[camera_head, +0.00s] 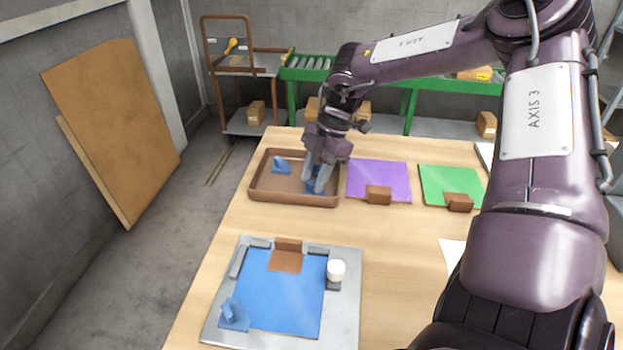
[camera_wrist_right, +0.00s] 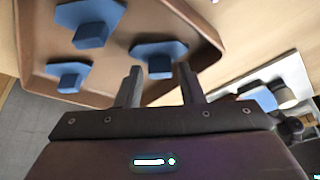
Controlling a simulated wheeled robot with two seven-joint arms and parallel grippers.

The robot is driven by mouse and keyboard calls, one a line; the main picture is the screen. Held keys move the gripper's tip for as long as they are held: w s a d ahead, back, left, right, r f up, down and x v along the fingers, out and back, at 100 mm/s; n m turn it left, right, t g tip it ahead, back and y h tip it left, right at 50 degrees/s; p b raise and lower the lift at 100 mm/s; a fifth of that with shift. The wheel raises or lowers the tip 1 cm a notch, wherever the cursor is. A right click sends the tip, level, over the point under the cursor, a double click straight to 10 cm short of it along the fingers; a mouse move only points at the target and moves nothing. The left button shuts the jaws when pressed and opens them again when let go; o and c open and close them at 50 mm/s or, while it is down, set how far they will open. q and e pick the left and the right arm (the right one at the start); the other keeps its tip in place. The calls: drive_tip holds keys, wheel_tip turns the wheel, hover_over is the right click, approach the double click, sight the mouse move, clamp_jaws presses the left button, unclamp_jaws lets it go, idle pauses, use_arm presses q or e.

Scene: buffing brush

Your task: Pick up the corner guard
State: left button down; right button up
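Several blue corner guards, flat plates with a raised block, are in view. In the head view one lies at the left of the brown tray (camera_head: 262,190), a corner guard (camera_head: 280,165). Others are partly hidden by my right gripper (camera_head: 316,184). In the right wrist view three show: an upper guard (camera_wrist_right: 90,14), a left guard (camera_wrist_right: 70,72) and a guard (camera_wrist_right: 158,48) at the fingertips. My right gripper (camera_wrist_right: 160,72) is open, its fingers on either side of that last guard's block; contact cannot be told. My left gripper is not in view.
A grey board (camera_head: 345,300) in front holds a blue sheet (camera_head: 285,290), a brown block (camera_head: 288,245), a white round-topped piece (camera_head: 336,270) and another blue corner guard (camera_head: 233,316). Purple (camera_head: 375,175) and green (camera_head: 450,182) sheets lie right of the tray. The tray's raised rim surrounds the guards.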

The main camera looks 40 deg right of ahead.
drive_tip(key=shift+a+f, duration=0.1)
drive_tip(key=shift+f, duration=0.15)
drive_tip(key=c, duration=0.7)
drive_tip(key=shift+c, duration=0.2)
drive_tip(key=shift+r, duration=0.15)
